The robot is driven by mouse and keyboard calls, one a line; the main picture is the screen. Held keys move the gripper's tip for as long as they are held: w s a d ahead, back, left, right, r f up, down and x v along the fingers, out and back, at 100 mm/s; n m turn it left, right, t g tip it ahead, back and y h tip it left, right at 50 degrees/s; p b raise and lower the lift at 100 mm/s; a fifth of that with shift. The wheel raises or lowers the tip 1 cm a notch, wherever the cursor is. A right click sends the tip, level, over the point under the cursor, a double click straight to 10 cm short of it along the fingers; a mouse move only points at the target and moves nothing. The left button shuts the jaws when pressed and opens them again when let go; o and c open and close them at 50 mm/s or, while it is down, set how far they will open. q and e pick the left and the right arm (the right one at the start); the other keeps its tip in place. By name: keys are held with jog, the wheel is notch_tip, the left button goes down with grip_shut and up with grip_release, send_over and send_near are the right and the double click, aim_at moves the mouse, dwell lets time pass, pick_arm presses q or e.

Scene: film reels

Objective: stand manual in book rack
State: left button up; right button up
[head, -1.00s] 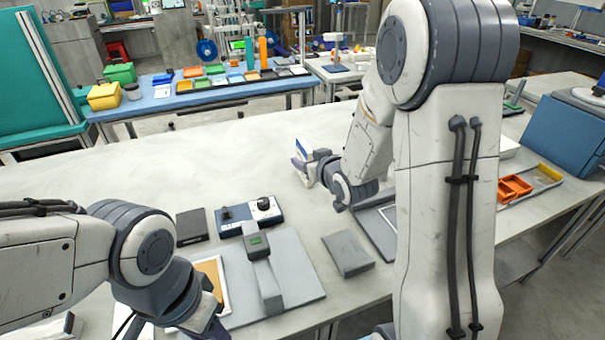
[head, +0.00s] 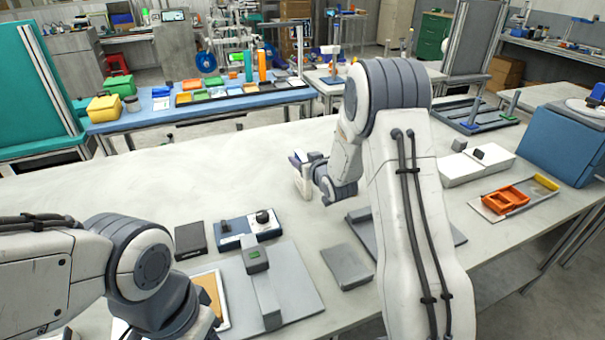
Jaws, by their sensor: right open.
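I cannot make out a book rack; my right arm hides part of the bench. My left gripper (head: 205,325) is low at the left, beside a framed tan panel. Its fingertips are too hidden to show their state.
A device with a knob (head: 248,228), a dark flat box (head: 190,240), a grey slab (head: 346,266) and a grey plate with a stand (head: 300,285) lie in front. An orange tray (head: 505,200) and white box (head: 475,163) are at right. The bench's far left is clear.

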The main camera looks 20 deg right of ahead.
jog(key=shift+w+f, duration=0.1)
jog(key=shift+w, duration=0.05)
grip_shut()
dwell(1.4)
